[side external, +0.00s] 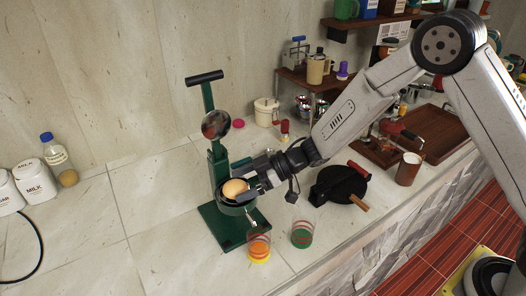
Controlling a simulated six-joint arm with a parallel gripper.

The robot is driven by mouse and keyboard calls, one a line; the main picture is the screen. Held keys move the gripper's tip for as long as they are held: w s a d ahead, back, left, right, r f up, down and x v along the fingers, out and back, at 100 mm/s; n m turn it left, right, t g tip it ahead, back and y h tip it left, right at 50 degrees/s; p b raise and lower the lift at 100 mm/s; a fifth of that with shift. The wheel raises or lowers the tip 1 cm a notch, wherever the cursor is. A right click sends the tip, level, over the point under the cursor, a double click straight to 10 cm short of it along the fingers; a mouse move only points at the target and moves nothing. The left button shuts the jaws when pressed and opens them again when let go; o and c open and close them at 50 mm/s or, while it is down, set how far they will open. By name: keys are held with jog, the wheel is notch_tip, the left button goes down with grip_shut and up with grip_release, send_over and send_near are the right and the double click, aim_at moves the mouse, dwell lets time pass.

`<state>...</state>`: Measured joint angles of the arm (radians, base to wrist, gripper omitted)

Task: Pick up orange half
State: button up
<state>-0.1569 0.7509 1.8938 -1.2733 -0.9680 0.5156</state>
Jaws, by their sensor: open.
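The orange half (234,188) sits in the bowl of the green juicer press (225,226), with its pale orange surface showing. My gripper (247,184) reaches in from the right at the bowl. Its jaws are open and lie close around the orange half. I cannot tell whether the fingers touch the fruit. Part of the bowl and of the fruit's right side is hidden by the gripper.
The press's upright column and handle (205,78) rise just behind the bowl. Two glasses, one orange-based (259,249) and one green-based (302,234), stand in front right. A dark pan-like item (338,184) lies right. The counter at left is mostly clear.

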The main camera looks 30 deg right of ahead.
jog(key=c, duration=1.2)
jog(key=shift+o, duration=0.2)
jog(key=shift+r, duration=0.1)
jog(key=shift+r, duration=0.7)
jog(key=s+d+r, duration=0.5)
jog(key=s+r, duration=0.6)
jog(key=s, duration=0.2)
jog(key=shift+r, duration=0.25)
